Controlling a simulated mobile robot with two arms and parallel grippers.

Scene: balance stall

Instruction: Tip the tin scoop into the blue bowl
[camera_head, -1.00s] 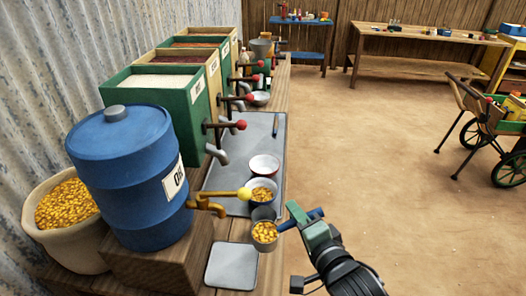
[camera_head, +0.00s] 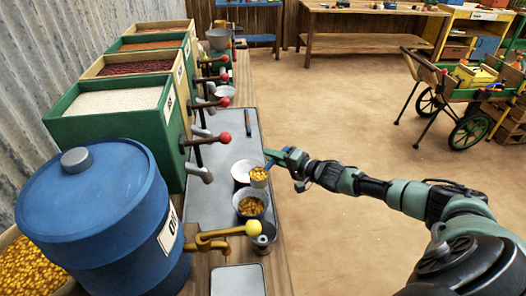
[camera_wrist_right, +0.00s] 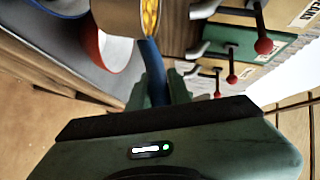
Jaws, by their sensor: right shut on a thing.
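The tin scoop (camera_head: 260,183) is full of yellow grains and looks close to upright. My right gripper (camera_head: 284,160) is shut on its blue handle, which also shows in the right wrist view (camera_wrist_right: 155,72). The scoop is at the right edge of the white bowl with a red outside (camera_head: 240,172), overlapping it in view; its height is unclear. In the wrist view the scoop (camera_wrist_right: 118,18) is beside the red side of that bowl (camera_wrist_right: 95,42). The blue bowl (camera_head: 240,210) stands nearer, with yellow grains inside. My left gripper is out of view.
A blue drum (camera_head: 95,205) with a brass tap (camera_head: 212,240) stands at the near left. A grey cup (camera_head: 268,241) is by the tap. Green and tan grain bins (camera_head: 110,125) with red-knobbed levers line the left.

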